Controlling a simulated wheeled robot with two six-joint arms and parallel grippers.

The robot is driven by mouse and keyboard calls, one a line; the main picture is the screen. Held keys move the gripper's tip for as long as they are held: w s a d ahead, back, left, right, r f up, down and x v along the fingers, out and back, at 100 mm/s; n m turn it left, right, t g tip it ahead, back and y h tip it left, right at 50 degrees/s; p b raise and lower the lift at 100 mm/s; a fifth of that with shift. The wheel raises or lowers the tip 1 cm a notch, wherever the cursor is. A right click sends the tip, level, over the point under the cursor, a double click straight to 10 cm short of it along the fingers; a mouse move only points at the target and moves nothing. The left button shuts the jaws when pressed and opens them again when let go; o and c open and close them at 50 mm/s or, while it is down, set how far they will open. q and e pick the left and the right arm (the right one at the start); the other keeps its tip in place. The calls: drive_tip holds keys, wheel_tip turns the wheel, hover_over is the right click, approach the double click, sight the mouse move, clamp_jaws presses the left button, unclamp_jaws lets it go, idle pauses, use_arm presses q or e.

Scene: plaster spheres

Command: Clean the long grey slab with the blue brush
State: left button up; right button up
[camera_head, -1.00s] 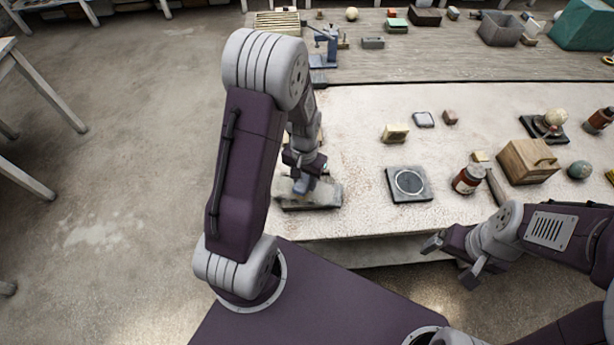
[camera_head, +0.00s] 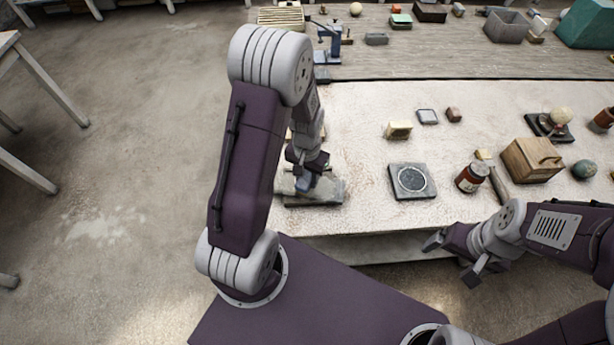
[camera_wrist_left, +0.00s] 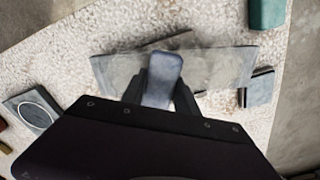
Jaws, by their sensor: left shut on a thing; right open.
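The long grey slab (camera_head: 330,192) lies on the white table near its left front edge, with pale dust on it. In the left wrist view the slab (camera_wrist_left: 220,66) runs across the picture under my left gripper. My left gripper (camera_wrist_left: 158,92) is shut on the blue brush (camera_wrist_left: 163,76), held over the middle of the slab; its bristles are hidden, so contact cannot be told. In the head view my left gripper (camera_head: 308,178) is partly hidden by its arm. My right gripper (camera_head: 452,260) is open and empty in front of the table's front edge.
A dark square plate with a ring (camera_head: 411,181) lies right of the slab. A brown jar (camera_head: 471,177) and a wooden box (camera_head: 531,160) stand farther right. A yellowish block (camera_head: 398,130) lies behind.

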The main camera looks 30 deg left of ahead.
use_arm(q)
drive_tip(key=shift+f, duration=0.35)
drive_tip(key=shift+s+r, duration=0.1)
drive_tip(key=shift+s, duration=1)
drive_tip(key=shift+w, duration=0.1)
drive_tip(key=shift+w, duration=0.65)
drive_tip(key=shift+w+p, duration=0.5)
drive_tip(key=shift+w, duration=1)
